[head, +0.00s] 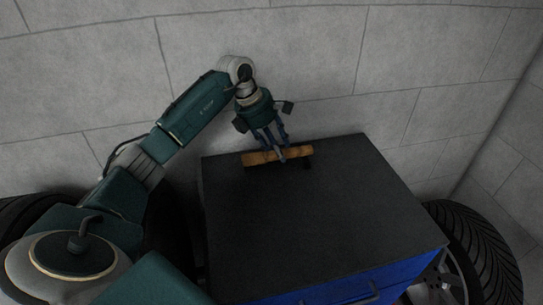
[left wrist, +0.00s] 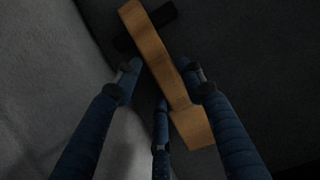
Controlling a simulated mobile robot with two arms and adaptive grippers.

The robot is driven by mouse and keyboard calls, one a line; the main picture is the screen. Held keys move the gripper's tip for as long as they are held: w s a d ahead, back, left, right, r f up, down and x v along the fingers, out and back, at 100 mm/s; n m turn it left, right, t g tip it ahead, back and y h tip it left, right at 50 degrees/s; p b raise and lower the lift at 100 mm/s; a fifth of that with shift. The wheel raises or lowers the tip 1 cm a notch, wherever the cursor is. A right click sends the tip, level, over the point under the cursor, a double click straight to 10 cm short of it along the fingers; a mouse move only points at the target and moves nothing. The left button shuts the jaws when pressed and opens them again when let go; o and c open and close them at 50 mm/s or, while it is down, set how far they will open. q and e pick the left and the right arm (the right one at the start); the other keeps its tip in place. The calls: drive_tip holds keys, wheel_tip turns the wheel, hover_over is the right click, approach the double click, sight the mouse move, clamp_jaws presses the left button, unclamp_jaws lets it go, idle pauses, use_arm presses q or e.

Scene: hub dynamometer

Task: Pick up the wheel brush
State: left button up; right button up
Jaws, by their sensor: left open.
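The wheel brush (head: 262,157) has a light brown wooden body with dark bristles beneath. It lies near the back edge of the black-topped cabinet (head: 300,220). My left gripper (head: 279,150) points down over the brush, its fingers at the wood. In the left wrist view, the brush (left wrist: 150,48) runs diagonally between the open fingers of my left gripper (left wrist: 162,72), two on one side and one on the other by appearance. I cannot tell whether any finger touches the wood. Part of the brush is hidden by the fingers in the head view. My right gripper is not seen.
The cabinet has a blue front with a handle (head: 355,296). A tyre (head: 480,250) stands at its right, and another dark tyre (head: 30,208) is at the left. A grey block wall (head: 310,60) rises close behind. The rest of the cabinet top is clear.

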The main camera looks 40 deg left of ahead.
use_arm(q)
drive_tip(key=shift+w+f, duration=0.2)
drive_tip(key=shift+f, duration=0.35)
drive_tip(key=c, duration=0.9)
drive_tip(key=shift+r, duration=0.1)
wheel_tip(320, 180, up, 20)
drive_tip(key=shift+d+b, duration=0.1)
drive_tip(key=shift+b, duration=0.7)
